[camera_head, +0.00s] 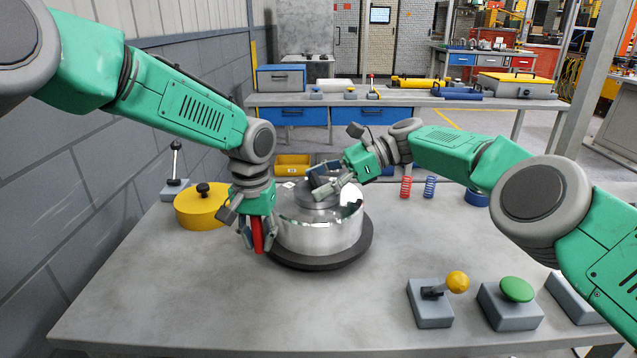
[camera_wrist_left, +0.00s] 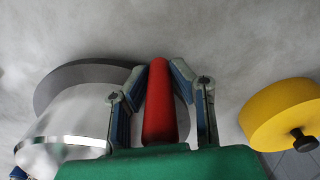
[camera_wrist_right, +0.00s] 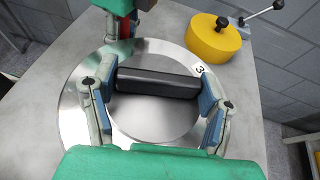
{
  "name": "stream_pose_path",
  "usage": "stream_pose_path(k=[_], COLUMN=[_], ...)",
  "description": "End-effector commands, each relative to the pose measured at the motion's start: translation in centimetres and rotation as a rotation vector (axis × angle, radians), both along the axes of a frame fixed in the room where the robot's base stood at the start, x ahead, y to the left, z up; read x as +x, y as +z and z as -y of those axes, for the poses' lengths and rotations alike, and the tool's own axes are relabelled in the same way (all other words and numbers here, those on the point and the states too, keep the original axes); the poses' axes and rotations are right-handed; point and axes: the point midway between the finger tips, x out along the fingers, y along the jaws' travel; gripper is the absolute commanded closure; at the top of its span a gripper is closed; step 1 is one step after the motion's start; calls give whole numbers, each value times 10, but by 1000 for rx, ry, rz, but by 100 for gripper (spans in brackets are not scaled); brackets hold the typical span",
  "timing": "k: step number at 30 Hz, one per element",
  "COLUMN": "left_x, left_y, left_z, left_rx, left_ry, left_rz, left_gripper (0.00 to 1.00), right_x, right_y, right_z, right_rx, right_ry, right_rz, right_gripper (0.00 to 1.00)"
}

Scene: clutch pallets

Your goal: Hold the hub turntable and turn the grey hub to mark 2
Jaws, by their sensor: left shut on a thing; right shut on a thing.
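The turntable has a dark round base (camera_head: 330,262) with a shiny silver drum (camera_head: 315,235) on it. A red upright handle (camera_head: 257,233) stands at its left; it also shows in the left wrist view (camera_wrist_left: 158,105). My left gripper (camera_head: 257,243) is shut on the red handle. The grey hub (camera_wrist_right: 160,122) is the round disc on top, with a black bar (camera_wrist_right: 155,82) across it. My right gripper (camera_wrist_right: 157,88) is shut on the bar, with one finger at each end. A label with a 3 (camera_wrist_right: 197,70) shows near the bar's right end; no 2 is visible.
A yellow round can (camera_head: 202,208) and a lever box (camera_head: 174,186) stand left of the turntable. A yellow-knob joystick box (camera_head: 432,305) and a green button box (camera_head: 512,300) are at front right. Red and blue springs (camera_head: 406,187) stand behind. The front left tabletop is clear.

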Motion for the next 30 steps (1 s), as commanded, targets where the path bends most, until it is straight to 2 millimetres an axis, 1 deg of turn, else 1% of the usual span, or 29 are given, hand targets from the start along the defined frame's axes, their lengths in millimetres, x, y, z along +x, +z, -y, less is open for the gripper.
stream_pose_path(k=[1,15,16,17,18,30], left_x=[3,4,4,4,4,1], left_y=[5,7,7,7,7,6], left_z=[-1,-2,-2,-2,-2,0], left_rx=[0,-2,-2,-2,-2,-1], left_ry=[4,6,6,6,6,4], left_rz=[9,13,14,14,14,12], left_gripper=[100,100,100,100,100,100], right_x=[4,4,4,4,3,2], right_y=[1,3,3,3,3,3], right_z=[2,3,2,2,2,2], right_rx=[-4,-4,-4,-4,-3,-1], right_ry=[-13,-5,-5,-6,-5,-10], right_rz=[11,13,13,13,12,8], right_gripper=[61,61,26,15,12,12])
